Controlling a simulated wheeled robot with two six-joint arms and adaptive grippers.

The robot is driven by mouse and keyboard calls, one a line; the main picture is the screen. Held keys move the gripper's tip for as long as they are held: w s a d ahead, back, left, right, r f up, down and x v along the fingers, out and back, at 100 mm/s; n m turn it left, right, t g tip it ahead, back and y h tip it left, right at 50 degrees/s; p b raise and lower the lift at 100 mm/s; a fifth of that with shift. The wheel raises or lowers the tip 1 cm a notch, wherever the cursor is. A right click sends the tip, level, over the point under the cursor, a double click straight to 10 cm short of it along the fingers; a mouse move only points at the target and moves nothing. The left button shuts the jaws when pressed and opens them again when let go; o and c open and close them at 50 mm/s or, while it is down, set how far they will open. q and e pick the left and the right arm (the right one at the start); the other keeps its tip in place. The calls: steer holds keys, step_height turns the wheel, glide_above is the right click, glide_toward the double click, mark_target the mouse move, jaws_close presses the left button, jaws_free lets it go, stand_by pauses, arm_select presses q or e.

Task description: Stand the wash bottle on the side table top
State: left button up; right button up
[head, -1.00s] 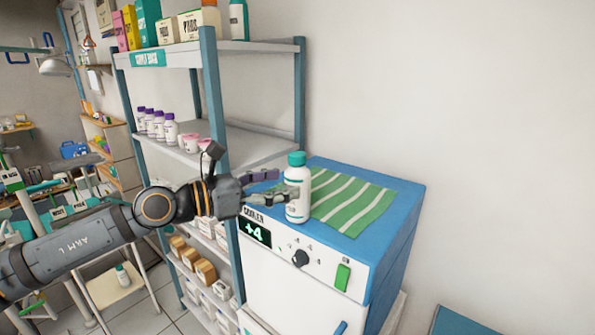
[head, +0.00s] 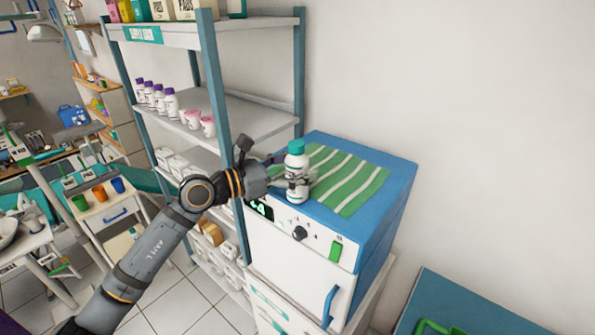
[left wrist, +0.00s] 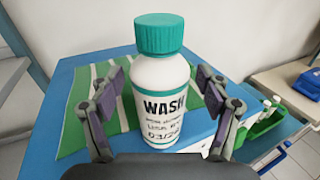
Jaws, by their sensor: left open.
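The wash bottle (head: 296,160), white with a teal cap, stands upright on the front part of the blue cabinet top (head: 390,180), at the edge of a green-and-white striped cloth (head: 345,178). In the left wrist view the bottle (left wrist: 160,95) shows its "WASH" label, close in front of the palm. My left gripper (head: 291,183) is open, with a finger on either side of the bottle; I cannot tell whether they touch it. A small white table (head: 112,212) with coloured cups stands at the left. My right gripper is not in view.
A shelf rack (head: 210,75) with several purple-capped bottles (head: 158,98) and pink-topped tubs (head: 195,119) stands left of the cabinet, close to my left arm. A blue-topped surface (head: 470,310) is at the lower right. The wall behind is bare.

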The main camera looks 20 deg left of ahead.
mark_target(292, 147)
arm_select(q)
steer(key=shift+c, duration=0.4)
jaws_close()
steer(key=shift+r, duration=0.35)
step_height(292, 147, up, 2)
steer(key=shift+r, duration=0.2)
steer(key=s+r+b, duration=0.1)
steer(key=s+a+r+b, duration=0.1)
steer(key=b, duration=0.1)
steer(key=shift+s+r, duration=0.25)
steer(key=shift+r, duration=0.1)
steer(key=s+a+r+b, duration=0.3)
steer(key=s+r+b, duration=0.7)
steer(key=r, duration=0.1)
steer(key=shift+s+a+b, duration=0.3)
steer(key=shift+s+a, duration=0.05)
